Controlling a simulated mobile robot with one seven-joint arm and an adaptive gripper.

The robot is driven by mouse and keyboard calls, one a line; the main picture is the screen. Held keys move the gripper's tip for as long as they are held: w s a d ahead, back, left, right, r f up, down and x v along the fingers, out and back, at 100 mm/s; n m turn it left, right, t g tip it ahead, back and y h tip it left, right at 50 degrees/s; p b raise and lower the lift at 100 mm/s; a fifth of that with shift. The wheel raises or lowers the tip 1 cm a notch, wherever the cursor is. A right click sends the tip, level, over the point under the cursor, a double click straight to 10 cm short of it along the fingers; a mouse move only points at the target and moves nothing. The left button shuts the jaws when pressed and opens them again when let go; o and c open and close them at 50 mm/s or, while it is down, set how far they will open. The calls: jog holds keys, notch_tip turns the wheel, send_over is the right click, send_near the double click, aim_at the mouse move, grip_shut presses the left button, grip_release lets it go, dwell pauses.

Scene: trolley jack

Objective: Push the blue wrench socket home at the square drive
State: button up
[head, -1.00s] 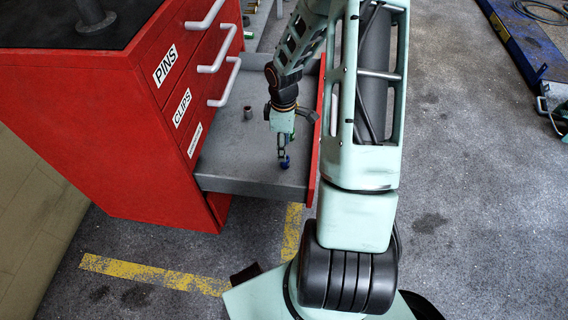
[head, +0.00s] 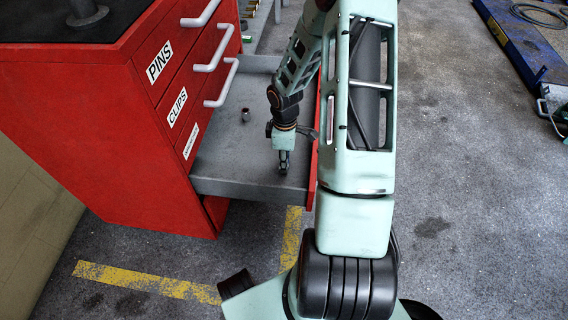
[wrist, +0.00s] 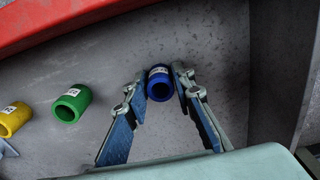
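The blue socket (wrist: 151,88) is a short hollow cylinder with a white label, on the grey drawer floor in the wrist view. My gripper (wrist: 159,74) has one finger on each side of it. The fingers look open, with narrow gaps at the socket's sides; contact is not clear. In the head view my gripper (head: 284,172) points down into the open drawer (head: 222,165) near its front right, and hides the blue socket. I cannot make out the square drive in either view.
A green socket (wrist: 67,108) and a yellow socket (wrist: 13,121) lie left of the blue one in the wrist view. The red cabinet (head: 90,130) is to the left. The drawer's walls surround my gripper.

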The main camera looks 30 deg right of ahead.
grip_shut()
